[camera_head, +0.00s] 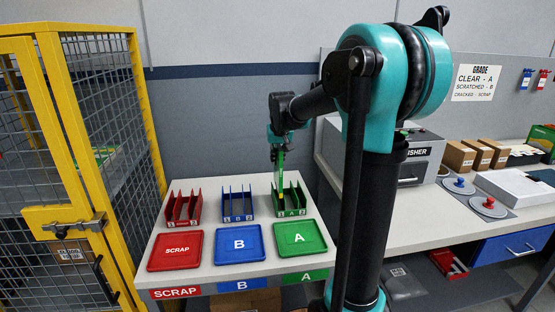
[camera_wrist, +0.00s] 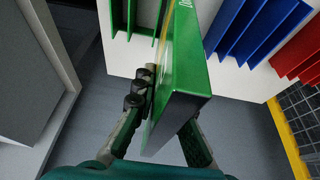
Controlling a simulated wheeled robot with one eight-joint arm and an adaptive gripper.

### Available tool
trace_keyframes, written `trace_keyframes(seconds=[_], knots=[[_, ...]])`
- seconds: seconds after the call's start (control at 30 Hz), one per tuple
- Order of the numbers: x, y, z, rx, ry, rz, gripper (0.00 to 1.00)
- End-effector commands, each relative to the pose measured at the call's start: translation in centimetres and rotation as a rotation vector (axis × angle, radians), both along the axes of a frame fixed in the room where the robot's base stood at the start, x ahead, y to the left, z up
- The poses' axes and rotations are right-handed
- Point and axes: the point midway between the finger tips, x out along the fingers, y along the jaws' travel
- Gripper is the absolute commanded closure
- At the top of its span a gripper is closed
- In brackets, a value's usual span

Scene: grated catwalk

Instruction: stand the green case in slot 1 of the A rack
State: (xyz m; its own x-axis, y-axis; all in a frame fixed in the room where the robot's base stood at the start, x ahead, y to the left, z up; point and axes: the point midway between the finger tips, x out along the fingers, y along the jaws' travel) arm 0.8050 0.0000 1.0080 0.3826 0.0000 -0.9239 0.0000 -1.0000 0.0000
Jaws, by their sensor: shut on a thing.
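The green case (camera_head: 281,176) is held upright on edge, with its lower end at the left part of the green A rack (camera_head: 291,213). I cannot tell whether the lower end is inside a slot or just above it. My gripper (camera_head: 277,146) is above the rack, pointing down. In the wrist view my gripper (camera_wrist: 160,112) is shut on the green case (camera_wrist: 180,75), one finger on each side. Part of the A rack (camera_wrist: 130,12) shows behind it; the case hides the rest of that rack.
The blue B rack (camera_head: 237,218) and red scrap rack (camera_head: 184,221) stand to the left. Red (camera_head: 175,251), blue (camera_head: 240,245) and green (camera_head: 300,238) trays lie in front. A yellow mesh cage (camera_head: 85,170) is at left. A bench (camera_head: 440,210) with a polisher stands at right.

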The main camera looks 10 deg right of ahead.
Motion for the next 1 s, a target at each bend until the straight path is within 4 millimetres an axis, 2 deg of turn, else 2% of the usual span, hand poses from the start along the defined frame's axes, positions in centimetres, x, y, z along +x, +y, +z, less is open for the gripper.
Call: trace_keyframes(seconds=[1.0], knots=[[0.0, 0.0, -3.5, 0.0, 0.0, 0.0, 1.0]])
